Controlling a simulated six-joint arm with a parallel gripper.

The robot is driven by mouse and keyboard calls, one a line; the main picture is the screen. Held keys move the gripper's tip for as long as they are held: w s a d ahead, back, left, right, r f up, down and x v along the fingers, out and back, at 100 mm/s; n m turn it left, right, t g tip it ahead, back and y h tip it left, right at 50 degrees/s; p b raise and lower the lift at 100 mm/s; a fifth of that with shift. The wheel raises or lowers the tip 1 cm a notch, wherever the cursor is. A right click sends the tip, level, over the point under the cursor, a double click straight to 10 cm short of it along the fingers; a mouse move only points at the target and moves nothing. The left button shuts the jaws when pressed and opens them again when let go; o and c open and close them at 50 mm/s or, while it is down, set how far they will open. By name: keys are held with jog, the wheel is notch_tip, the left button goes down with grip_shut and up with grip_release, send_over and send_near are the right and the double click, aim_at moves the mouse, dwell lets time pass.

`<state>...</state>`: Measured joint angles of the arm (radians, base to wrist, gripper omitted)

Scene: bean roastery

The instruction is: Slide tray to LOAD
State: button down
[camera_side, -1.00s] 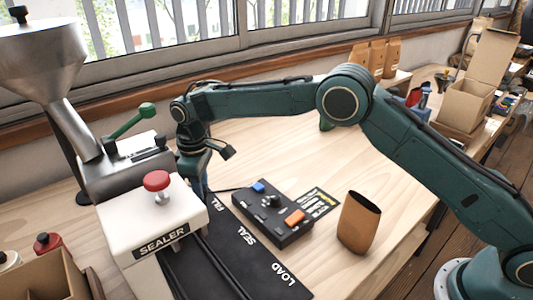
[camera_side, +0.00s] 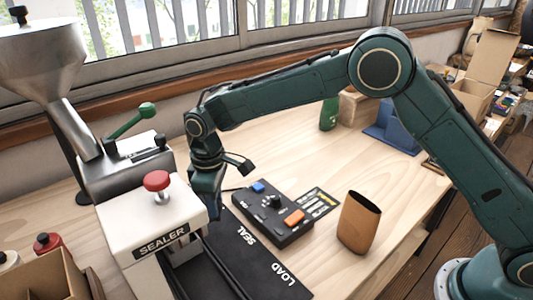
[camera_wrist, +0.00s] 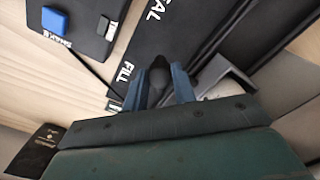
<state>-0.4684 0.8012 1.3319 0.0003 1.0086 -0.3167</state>
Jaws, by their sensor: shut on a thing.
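My gripper (camera_side: 208,208) is low over the far part of the black track (camera_side: 255,262), beside the white sealer (camera_side: 125,232). In the wrist view my blue-grey fingers (camera_wrist: 160,88) are shut on a dark rounded knob (camera_wrist: 160,68), which I take to be the tray's handle. A grey angled piece (camera_wrist: 235,78), perhaps part of the tray, shows to its right. The rest of the tray is hidden by my gripper and the sealer. The track's LOAD label (camera_side: 283,274) is at its near end, with SEAL (camera_side: 243,235) between it and my gripper.
A dark control box (camera_side: 270,217) with blue and orange buttons lies right of the track. A metal hopper (camera_side: 42,70) stands at left. The near LOAD end of the track looks clear.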

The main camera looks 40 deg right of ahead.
jog(key=s, duration=1.9)
jog(key=shift+s, duration=0.4)
jog(key=c, duration=1.1)
grip_release()
jog(key=shift+s, duration=0.1)
jog(key=shift+c, duration=0.2)
jog(key=shift+r, duration=0.15)
notch_tip(320, 180, up, 14)
jog(key=shift+f, duration=0.2)
